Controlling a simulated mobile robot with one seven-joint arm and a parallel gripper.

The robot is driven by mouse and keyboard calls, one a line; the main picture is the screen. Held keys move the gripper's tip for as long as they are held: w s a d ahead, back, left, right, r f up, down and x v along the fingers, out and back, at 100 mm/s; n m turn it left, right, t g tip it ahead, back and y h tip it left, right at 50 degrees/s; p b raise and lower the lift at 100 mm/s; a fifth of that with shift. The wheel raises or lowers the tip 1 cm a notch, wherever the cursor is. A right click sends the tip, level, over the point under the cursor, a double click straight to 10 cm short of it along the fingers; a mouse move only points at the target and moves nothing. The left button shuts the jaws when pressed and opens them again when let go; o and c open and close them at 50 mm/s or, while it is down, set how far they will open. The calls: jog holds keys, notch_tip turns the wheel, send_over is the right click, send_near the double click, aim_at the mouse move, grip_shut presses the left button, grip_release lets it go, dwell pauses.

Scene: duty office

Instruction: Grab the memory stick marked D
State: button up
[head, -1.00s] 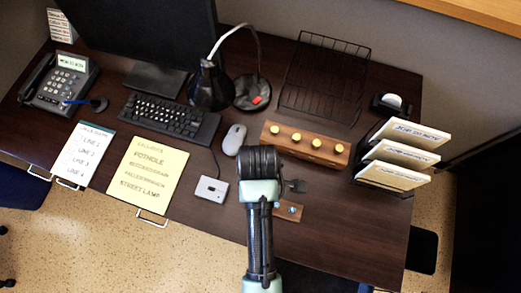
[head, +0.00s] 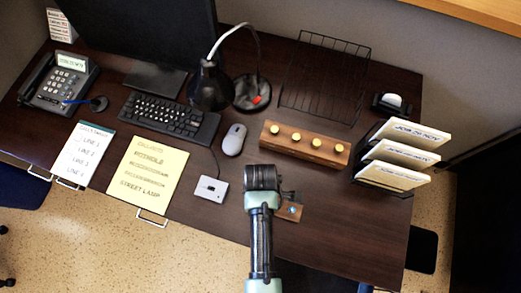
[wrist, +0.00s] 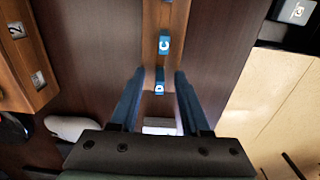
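The memory stick marked D (wrist: 160,82) is a small blue stick at the near end of a narrow wooden strip, seen in the wrist view. The stick marked C (wrist: 164,44) sits further along the same strip (wrist: 165,15). My gripper (wrist: 158,77) is open, with one blue finger on each side of stick D and a visible gap to both. I cannot tell how far above the stick the fingertips are. In the head view the strip (head: 286,214) lies near the desk's front edge, partly hidden by my gripper (head: 289,196), and the letters cannot be read.
A wooden block with several yellow knobs (head: 305,148) stands behind my gripper. A white box with a cable (head: 210,189) and a mouse (head: 234,139) are to the left. A file rack (head: 385,185) stands to the right. The desk between strip and rack is clear.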

grip_shut()
